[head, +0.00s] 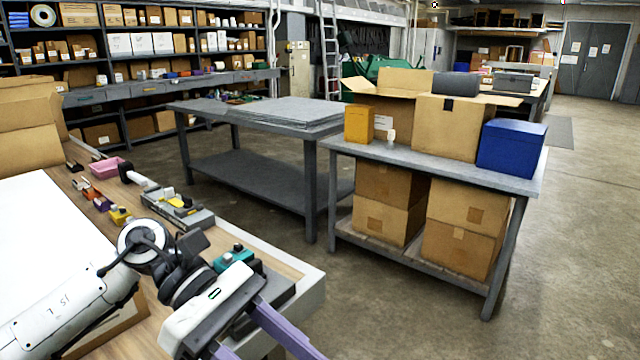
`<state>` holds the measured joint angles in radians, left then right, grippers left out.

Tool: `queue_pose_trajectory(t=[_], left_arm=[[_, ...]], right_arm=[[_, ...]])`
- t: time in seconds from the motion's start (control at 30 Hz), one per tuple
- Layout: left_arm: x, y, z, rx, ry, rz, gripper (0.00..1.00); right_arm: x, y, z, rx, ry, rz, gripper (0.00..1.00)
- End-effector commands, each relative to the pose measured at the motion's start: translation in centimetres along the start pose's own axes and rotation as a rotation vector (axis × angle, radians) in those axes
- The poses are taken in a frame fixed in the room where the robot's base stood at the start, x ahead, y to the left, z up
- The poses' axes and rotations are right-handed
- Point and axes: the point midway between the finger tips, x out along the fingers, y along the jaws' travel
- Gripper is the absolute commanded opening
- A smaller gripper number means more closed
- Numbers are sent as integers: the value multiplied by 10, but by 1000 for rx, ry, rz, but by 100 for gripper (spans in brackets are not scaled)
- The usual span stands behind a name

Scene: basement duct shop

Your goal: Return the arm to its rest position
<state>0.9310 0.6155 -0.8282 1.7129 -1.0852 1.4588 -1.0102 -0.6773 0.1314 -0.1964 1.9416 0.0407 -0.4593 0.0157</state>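My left arm comes in from the lower left over the wooden workbench (255,247). Its gripper (268,347) is at the bottom edge, beyond the bench's near right corner. Two purple fingers stand apart with a gap between them, and I see nothing held in the part that shows. The fingertips run to or past the bottom edge. My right arm and gripper are not in view.
Close to the arm on the bench are a teal-topped device (236,257), a grey tool with yellow (178,207), a pink bin (107,167) and a white panel (45,235). A grey table (440,165) holds boxes. Concrete floor (585,230) is clear at right.

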Motion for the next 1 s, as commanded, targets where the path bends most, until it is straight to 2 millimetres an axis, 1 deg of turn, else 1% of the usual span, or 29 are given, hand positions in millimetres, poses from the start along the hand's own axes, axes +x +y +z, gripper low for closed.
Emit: queue_pose_trajectory(t=[0.03, 0.07, 0.1, 0.17, 0.2, 0.27, 0.3, 0.37, 0.4, 0.47, 0.5, 0.57, 0.6, 0.67, 0.7, 0.77, 0.8, 0.87, 0.9, 0.97, 1.0], left_arm=[[14, 0, 10, -60, -107, 4, 47], [20, 2, 18, -103, -178, 11, 47], [27, 5, 30, -172, -284, 21, 47], [32, 12, 48, -301, -465, 35, 47], [32, 19, 57, -402, -594, 44, 47], [26, 32, 65, -564, -783, 55, 47], [19, 41, 65, -678, -908, 61, 47], [7, 56, 57, -859, -1093, 67, 47], [-2, 66, 45, -986, -1214, 69, 47], [-13, 79, 19, -1181, -1394, 71, 47], [-19, 85, -5, -1316, -1513, 74, 47], [-25, 91, -47, -1520, -1688, 75, 47], [-26, 90, -78, -1656, -1802, 73, 47], [-22, 85, -124, -1840, -1954, 75, 47], [-17, 78, -154, -1955, -2046, 77, 47], [-6, 62, -196, -2117, -2178, 80, 47], [3, 50, -223, 2179, 2220, -84, 47], [18, 27, -260, 2059, 2072, -80, 47], [30, 11, -281, 1983, 1982, -77, 47], [47, -15, -310, 1875, 1860, -79, 47], [58, -32, -325, 1809, 1789, -78, 47]], right_arm=[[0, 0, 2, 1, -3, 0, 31], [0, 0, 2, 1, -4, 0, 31], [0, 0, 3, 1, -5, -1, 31], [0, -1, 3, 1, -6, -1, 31], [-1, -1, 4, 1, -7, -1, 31], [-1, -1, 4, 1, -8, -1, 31], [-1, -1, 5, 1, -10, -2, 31], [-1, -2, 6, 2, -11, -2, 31], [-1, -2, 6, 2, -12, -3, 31], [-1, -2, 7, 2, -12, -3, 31], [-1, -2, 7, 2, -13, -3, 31], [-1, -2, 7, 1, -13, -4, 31], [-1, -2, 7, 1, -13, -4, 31], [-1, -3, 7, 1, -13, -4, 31], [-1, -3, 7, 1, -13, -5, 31], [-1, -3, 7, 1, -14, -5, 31], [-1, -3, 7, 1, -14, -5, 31], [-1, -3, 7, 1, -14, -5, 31], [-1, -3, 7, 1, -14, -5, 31], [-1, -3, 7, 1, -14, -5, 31], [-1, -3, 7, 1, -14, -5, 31]])
